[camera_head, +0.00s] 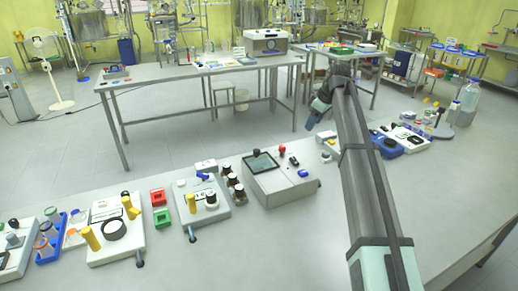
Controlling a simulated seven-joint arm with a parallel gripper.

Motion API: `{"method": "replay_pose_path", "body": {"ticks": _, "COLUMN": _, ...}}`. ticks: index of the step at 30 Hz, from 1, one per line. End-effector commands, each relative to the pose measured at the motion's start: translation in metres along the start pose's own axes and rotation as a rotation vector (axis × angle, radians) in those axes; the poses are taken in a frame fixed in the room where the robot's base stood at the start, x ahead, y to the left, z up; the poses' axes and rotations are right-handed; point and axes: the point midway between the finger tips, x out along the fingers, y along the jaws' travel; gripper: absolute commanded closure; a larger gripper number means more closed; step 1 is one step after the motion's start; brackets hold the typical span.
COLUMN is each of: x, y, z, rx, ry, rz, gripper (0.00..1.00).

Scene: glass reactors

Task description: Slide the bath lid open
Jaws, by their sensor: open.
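I cannot tell for sure which device is the bath, and no sliding lid can be made out at this size. A candidate is the white box-shaped device (283,182) with a dark panel (261,163) on its top, in the middle of the front bench. A red knob and dark and blue parts sit on its right side. My gripper (311,122) is small in the view, up and to the right of that device, apart from it. It hangs above the bench's far edge, open, with nothing seen in it.
Devices with yellow handles (112,229) stand at the front left, beside red (158,197) and green blocks (162,219). A blue device (385,145) and several bottles (467,97) stand at the right. My arm crosses the bench's right half. Bare bench lies in front of the white device.

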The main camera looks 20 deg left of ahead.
Motion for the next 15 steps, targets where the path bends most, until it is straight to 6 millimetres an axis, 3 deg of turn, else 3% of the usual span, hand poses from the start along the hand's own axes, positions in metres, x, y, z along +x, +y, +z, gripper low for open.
{"method": "replay_pose_path", "body": {"ticks": 1, "x": 0.003, "y": -0.024, "z": -0.024, "rx": -0.051, "ry": 0.009, "rz": -0.035, "gripper": 0.44}}
{"method": "replay_pose_path", "body": {"ticks": 6, "x": 0.007, "y": -0.086, "z": -0.077, "rx": -0.181, "ry": 0.033, "rz": -0.130, "gripper": 0.44}}
{"method": "replay_pose_path", "body": {"ticks": 10, "x": 0.008, "y": -0.115, "z": -0.098, "rx": -0.240, "ry": 0.044, "rz": -0.173, "gripper": 0.44}}
{"method": "replay_pose_path", "body": {"ticks": 15, "x": 0.012, "y": -0.128, "z": -0.107, "rx": -0.267, "ry": 0.049, "rz": -0.193, "gripper": 0.44}}
